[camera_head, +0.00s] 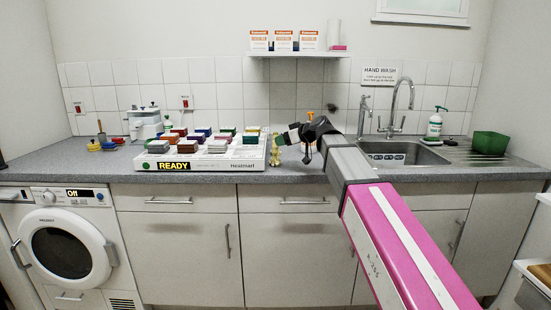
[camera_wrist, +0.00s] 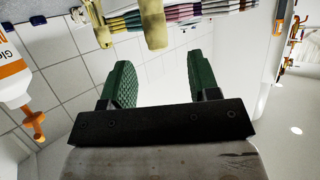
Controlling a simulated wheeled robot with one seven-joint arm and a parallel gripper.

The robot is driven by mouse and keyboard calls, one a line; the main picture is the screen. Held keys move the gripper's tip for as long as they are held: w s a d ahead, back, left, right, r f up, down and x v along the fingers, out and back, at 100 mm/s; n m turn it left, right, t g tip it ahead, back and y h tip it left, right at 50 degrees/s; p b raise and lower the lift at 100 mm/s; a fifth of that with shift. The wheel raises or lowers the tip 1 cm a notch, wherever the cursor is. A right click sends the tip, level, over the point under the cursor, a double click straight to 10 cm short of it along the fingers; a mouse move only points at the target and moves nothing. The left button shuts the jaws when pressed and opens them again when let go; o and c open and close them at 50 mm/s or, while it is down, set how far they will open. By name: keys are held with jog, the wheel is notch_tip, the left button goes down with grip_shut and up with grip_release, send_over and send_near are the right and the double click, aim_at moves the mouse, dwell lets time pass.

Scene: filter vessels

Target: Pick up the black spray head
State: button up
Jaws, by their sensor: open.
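I cannot pick out the black spray head with certainty. A small dark shape (camera_head: 335,103) shows against the tiles just above my arm in the head view, and its form is too blurred to tell. My gripper (camera_head: 281,141) is over the counter and points left. Its two green fingers stand apart in the wrist view (camera_wrist: 158,72), with nothing between them. A pale yellow object (camera_head: 275,156) stands on the counter just below the fingertips; yellow parts show beyond them at the top of the wrist view (camera_wrist: 153,22).
A white tray (camera_head: 210,165) of coloured blocks lies left of my gripper. A white bottle (camera_wrist: 11,75) with an orange nozzle is close beside the gripper. The sink (camera_head: 405,153), tap (camera_head: 402,105) and a green-labelled pump bottle (camera_head: 434,127) are to the right.

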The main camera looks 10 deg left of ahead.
aim_at(275, 153)
jog(key=x, duration=0.7)
jog(key=shift+w+a, duration=0.15)
jog(key=shift+w, duration=0.1)
jog(key=shift+c, duration=0.4)
grip_shut()
